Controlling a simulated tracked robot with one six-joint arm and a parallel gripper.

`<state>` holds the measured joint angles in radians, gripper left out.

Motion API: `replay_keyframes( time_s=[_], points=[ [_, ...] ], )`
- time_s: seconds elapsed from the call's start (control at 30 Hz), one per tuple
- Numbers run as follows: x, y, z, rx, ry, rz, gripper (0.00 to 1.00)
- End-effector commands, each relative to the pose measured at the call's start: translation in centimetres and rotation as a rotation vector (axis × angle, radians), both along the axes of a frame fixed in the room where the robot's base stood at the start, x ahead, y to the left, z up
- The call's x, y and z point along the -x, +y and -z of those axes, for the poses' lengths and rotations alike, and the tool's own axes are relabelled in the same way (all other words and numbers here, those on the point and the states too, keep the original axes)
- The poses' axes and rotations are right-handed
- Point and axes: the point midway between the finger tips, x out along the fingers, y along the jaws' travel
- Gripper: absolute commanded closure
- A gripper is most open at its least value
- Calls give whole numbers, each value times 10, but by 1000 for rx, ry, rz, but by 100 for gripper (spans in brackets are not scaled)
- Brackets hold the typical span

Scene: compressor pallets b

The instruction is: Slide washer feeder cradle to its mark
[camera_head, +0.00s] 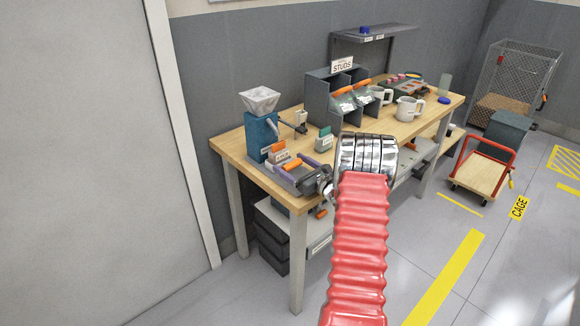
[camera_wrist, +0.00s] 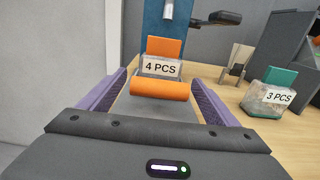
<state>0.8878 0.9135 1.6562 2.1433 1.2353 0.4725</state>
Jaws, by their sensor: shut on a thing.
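The washer feeder is a blue tower (camera_head: 262,135) with a white hopper (camera_head: 260,99) at the bench's left end. In front of its foot is what looks like the cradle, a clear holder (camera_wrist: 161,67) labelled "4 PCS" with an orange card (camera_wrist: 164,47) and an orange bar (camera_wrist: 161,89). My gripper (camera_wrist: 160,84) has its purple fingers either side of the orange bar and is shut on it, low over the bench. Contact at the fingers is hard to see. I cannot make out the mark.
A clear holder (camera_wrist: 272,98) with a teal card, labelled "3 PCS", stands to the right. A red cart (camera_head: 482,172) is on the floor beyond.

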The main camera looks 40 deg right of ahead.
Motion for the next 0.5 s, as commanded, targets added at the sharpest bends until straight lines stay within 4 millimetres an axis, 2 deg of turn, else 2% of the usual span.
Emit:
replay_keyframes(
  time_s=[0.17,0.5],
  points=[
    [16,-2,0,1,2,2,57],
    [63,-3,0,1,1,3,57]
  ],
)
